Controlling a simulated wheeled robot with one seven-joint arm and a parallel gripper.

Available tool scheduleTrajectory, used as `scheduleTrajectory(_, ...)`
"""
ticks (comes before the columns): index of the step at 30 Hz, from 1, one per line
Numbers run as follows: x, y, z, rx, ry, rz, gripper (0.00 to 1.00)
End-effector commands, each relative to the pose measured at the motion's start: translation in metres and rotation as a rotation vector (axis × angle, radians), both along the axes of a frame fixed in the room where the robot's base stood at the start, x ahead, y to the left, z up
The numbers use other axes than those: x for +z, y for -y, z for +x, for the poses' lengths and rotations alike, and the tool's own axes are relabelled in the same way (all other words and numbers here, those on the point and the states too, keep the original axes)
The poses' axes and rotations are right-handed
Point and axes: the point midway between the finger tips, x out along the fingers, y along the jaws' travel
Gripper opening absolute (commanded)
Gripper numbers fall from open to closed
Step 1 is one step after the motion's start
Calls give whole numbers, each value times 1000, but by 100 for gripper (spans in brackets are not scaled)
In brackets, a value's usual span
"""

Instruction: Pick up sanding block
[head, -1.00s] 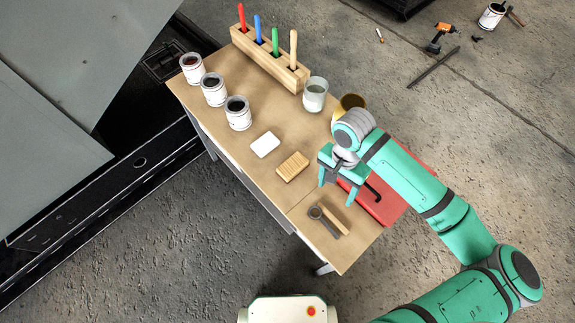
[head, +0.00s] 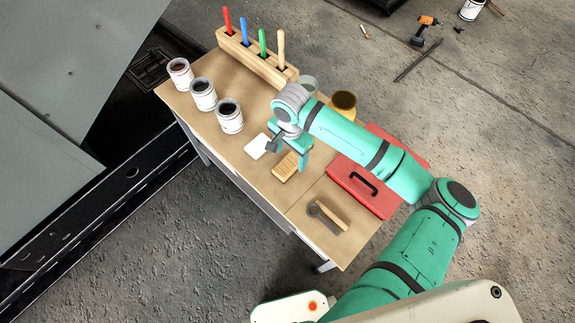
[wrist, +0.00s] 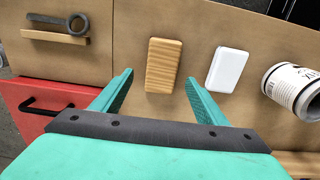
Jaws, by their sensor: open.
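The sanding block (head: 285,170), a tan wood-coloured block with a lined top, lies flat on the workbench (head: 310,195). In the wrist view the sanding block (wrist: 164,66) shows ahead, between the lines of the two fingers. My gripper (head: 287,158) is open and empty, above the block in the head view, and partly covers it. In the wrist view my gripper (wrist: 159,77) has its fingertips apart on either side of the block's lower end. I cannot tell the remaining height.
A white block (head: 257,146) lies close beside the sanding block. Paint cans (head: 229,117), a wooden tool rack (head: 250,58), a glass jar and a yellow cup (head: 344,103) stand farther off.

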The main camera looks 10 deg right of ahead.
Motion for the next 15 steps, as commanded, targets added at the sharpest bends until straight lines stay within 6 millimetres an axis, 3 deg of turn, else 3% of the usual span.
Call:
scheduleTrajectory(9, -41, -7, -1, 2, -3, -1, 67)
scheduleTrajectory(15, -48, -8, -1, 3, -1, -1, 67)
